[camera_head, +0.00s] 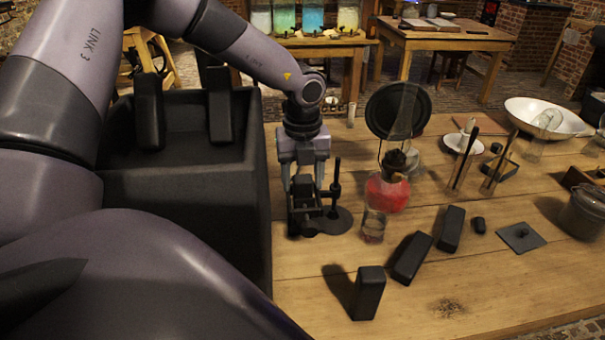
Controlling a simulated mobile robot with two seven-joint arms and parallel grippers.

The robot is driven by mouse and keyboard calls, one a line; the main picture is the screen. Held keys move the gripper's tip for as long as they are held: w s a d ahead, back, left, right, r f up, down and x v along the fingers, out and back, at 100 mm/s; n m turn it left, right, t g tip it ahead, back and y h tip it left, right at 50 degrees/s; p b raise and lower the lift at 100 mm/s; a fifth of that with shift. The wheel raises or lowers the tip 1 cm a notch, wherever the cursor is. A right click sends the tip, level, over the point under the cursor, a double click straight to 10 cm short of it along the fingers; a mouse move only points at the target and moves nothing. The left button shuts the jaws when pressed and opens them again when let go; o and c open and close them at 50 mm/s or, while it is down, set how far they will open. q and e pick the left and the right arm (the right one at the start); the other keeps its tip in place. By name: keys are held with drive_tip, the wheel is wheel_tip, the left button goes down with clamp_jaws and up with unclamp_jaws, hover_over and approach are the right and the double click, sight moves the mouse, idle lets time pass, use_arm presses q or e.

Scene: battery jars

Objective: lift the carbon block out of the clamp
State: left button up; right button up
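The clamp (330,190) is a dark stand with a thin post and a round base on the wooden table, left of the red-liquid lamp. My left gripper (302,184) points straight down over the clamp's left side, its two fingers apart. A dark block-like shape (302,192) shows between and below the fingertips; it looks like the carbon block, but it blends with the clamp's dark parts. I cannot tell whether the fingers press on it. My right gripper is not in view.
A glass lamp with red liquid (388,192) stands close right of the clamp. Dark blocks stand or lean nearby: front (368,293), middle (411,258) and rear (451,229). A large black box (190,195) is close on the left. The front right tabletop is mostly clear.

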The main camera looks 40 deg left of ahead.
use_arm(q)
drive_tip(key=c, duration=0.8)
drive_tip(key=shift+s+d+b, duration=0.1)
drive_tip(key=shift+b, duration=0.5)
drive_tip(key=shift+r, duration=0.1)
wheel_tip(320, 180, up, 12)
drive_tip(key=p, duration=0.5)
idle(1.5)
